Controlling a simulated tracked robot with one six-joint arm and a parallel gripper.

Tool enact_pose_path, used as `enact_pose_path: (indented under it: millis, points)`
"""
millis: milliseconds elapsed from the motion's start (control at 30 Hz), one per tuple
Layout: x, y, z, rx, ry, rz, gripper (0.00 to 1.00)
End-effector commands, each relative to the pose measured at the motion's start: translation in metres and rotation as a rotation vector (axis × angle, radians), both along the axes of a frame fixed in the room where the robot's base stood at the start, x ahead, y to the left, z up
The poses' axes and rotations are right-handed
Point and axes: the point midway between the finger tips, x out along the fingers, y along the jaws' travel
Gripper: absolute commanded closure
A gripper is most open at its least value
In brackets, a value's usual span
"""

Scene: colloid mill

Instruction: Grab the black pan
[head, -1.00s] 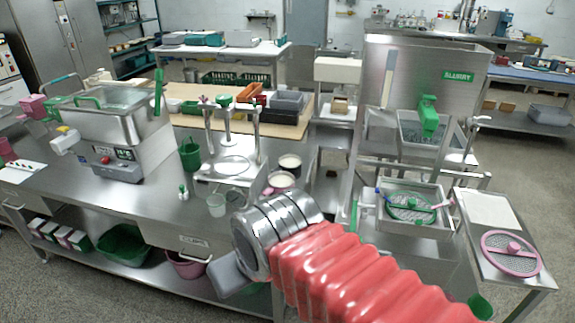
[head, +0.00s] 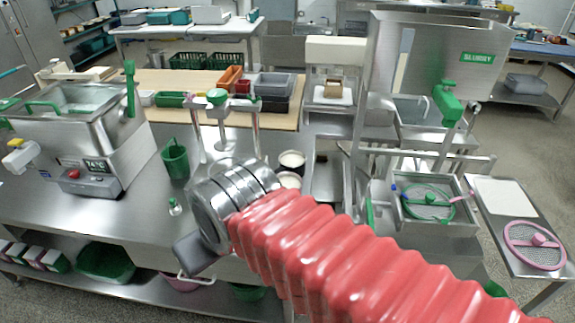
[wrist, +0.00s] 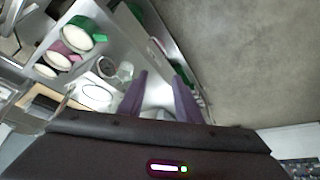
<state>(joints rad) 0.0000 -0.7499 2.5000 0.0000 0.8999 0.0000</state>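Two round dark-sided vessels with pale contents stand close together on the steel bench in the head view: a farther one (head: 291,160) and a nearer one (head: 289,180) partly behind my arm. Either could be the black pan; I cannot tell which, and no handle is clear. In the wrist view, round vessels with pale contents stand at the upper left, one green (wrist: 80,35) and one pinkish (wrist: 58,60). My gripper (wrist: 162,76) is open and empty, its two purple fingers apart over the bench. The fingers are hidden in the head view.
A press stand (head: 218,97) and a green cup (head: 175,158) are left of the dark vessels. A steel tank (head: 85,135) stands farther left. A sink unit with a green-rimmed sieve (head: 428,203) is at right. A glass beaker (wrist: 125,70) is near my fingers.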

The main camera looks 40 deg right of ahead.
Motion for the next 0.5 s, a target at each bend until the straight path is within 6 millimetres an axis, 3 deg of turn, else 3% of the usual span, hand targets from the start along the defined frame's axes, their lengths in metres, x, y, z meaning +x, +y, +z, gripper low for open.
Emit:
enact_pose_path:
  millis: [267,500]
  points:
    - [0.0,0.0,0.0,0.0,0.0,0.0,0.68]
    - [0.013,-0.01,-0.001,-0.01,-0.016,-0.027,0.51]
